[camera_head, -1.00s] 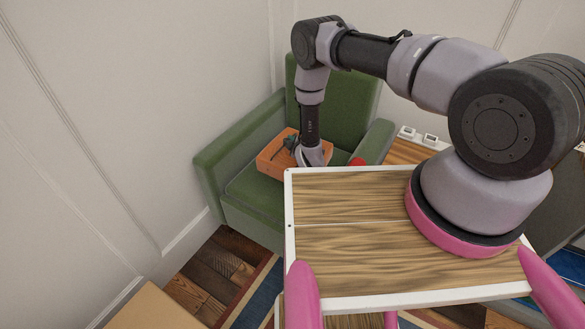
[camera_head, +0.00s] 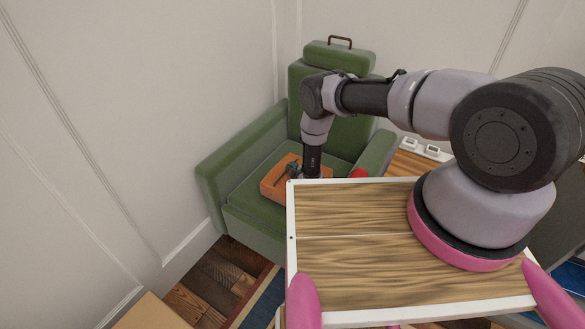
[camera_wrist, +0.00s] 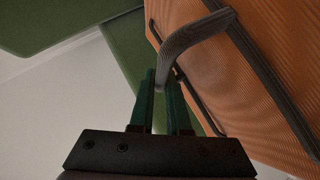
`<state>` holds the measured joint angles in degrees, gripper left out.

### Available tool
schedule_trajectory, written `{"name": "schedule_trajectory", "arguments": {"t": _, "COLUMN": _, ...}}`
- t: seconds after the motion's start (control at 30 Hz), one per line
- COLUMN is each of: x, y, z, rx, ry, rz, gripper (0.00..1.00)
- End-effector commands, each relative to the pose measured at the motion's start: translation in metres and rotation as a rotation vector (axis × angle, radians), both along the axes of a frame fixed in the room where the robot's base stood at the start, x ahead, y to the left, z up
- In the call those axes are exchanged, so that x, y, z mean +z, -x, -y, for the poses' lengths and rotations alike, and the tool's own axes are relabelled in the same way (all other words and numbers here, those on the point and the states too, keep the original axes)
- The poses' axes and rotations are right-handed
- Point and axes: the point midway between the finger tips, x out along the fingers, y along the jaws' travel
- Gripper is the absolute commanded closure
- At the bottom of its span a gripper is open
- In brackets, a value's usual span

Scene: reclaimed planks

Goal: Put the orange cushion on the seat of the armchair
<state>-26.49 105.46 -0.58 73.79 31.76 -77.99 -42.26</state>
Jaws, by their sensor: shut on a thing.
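The orange cushion (camera_head: 277,183) is over the seat of the green armchair (camera_head: 243,201), toward the seat's front. It has dark straps and a grey loop handle. In the wrist view the cushion (camera_wrist: 275,95) fills the right side, tilted in the picture, and my gripper (camera_wrist: 166,82) is shut on its grey handle (camera_wrist: 196,32). In the head view my gripper (camera_head: 292,168) is at the cushion's top, partly hidden by the arm. I cannot tell whether the cushion's underside touches the seat.
A wooden tabletop with a white rim (camera_head: 291,230) is in the foreground and hides the chair's front right. A red round thing (camera_head: 358,173) shows by the chair's right armrest. The wall is close on the left. A green headrest with a brown handle (camera_head: 340,40) tops the backrest.

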Motion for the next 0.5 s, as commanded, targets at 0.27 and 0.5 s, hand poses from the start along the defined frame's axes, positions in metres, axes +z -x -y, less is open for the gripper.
{"name": "schedule_trajectory", "arguments": {"t": 0.27, "x": -0.0005, "y": 0.0004, "z": 0.0002, "rx": 0.000, "ry": 0.000, "rz": -0.001, "gripper": 0.55}}
{"name": "schedule_trajectory", "arguments": {"t": 0.5, "x": 0.0027, "y": 0.0043, "z": 0.0014, "rx": 0.000, "ry": 0.001, "rz": -0.002, "gripper": 0.55}}
